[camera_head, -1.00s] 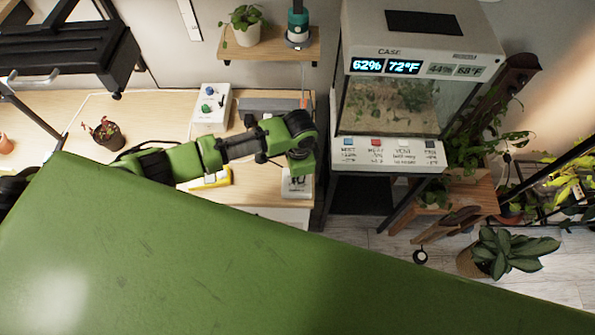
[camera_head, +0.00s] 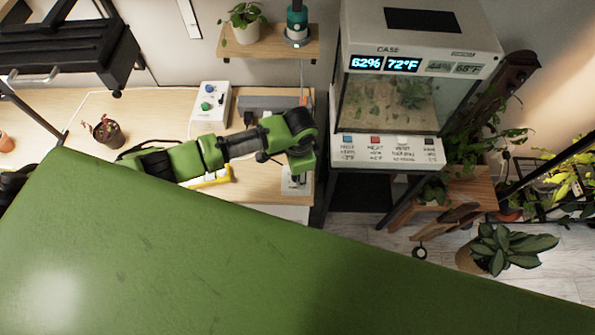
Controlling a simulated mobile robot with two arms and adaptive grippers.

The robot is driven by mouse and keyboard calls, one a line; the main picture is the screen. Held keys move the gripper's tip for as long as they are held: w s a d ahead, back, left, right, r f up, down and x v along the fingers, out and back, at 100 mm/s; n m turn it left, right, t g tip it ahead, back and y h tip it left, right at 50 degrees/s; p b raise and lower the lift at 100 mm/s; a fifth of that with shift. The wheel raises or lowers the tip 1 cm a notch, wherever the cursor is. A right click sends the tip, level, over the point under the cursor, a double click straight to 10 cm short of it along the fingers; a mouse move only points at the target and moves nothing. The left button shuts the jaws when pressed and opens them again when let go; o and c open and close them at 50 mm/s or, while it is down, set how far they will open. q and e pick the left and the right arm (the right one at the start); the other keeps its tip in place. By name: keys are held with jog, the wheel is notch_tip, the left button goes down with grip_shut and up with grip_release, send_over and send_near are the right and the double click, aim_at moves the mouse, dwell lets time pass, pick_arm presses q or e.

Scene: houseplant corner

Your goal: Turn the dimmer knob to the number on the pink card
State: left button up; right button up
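A white control box (camera_head: 210,105) stands on the wooden bench, with a blue knob (camera_head: 210,88) and a green knob (camera_head: 205,106) on its face. I cannot read any scale there or tell which knob is the dimmer. A white item (camera_head: 294,184) lies at the bench's right end, partly covered by my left arm. My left arm reaches in from the left over the bench, right of and in front of the control box. Its end (camera_head: 301,162) is over the white item; the fingers are hidden, so their opening does not show. My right gripper is not in view. No pink card is visible.
A yellow object (camera_head: 212,178) lies partly behind my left arm. A small potted plant (camera_head: 106,131) stands on the bench's left side. A shelf (camera_head: 270,45) hangs above. A glass case (camera_head: 390,104) with displays and buttons stands to the right.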

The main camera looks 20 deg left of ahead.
pick_arm(q)
jog(key=shift+r, duration=0.1)
notch_tip(320, 180, up, 12)
jog(key=shift+s+d, duration=0.2)
jog(key=shift+s, duration=0.05)
dwell(0.5)
